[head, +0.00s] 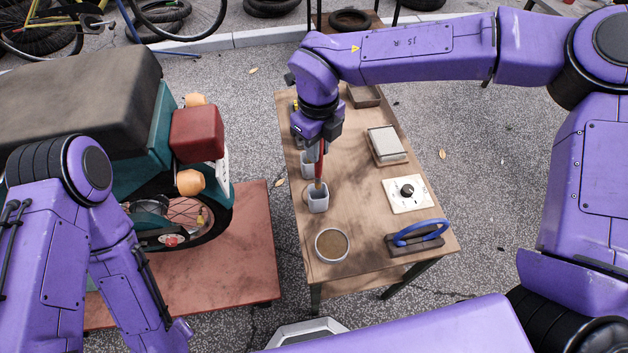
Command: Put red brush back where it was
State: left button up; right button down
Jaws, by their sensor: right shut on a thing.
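The red brush (319,170) hangs upright, handle up and tip down, below my right gripper (318,147), which is shut on its upper part. The brush's lower end is at the mouth of the nearer grey cup (318,203) on the wooden table. I cannot tell whether the tip is inside this cup or just above it. A second grey cup (306,168) stands behind it, partly hidden by the brush and gripper. My left arm is at the lower left, but its gripper is not in view.
On the wooden table (361,212) are a round tin (332,245), a blue-handled tool (420,232), a dial box (407,194), a grey-lidded box (386,145) and a tray (363,96). A teal motorbike (163,130) stands left on a red platform (235,270).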

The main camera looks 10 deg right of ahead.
aim_at(318, 173)
jog(key=f, duration=0.3)
jog(key=f+p, duration=0.1)
jog(key=f, duration=0.4)
jog(key=shift+s+f+p, duration=0.25)
jog(key=shift+f+p, duration=0.1)
jog(key=c, duration=1)
grip_release()
jog(key=shift+c, duration=0.2)
jog(key=shift+r, duration=0.15)
notch_tip(318, 173, up, 12)
jog(key=shift+f+b, duration=0.1)
jog(key=shift+b, duration=0.85)
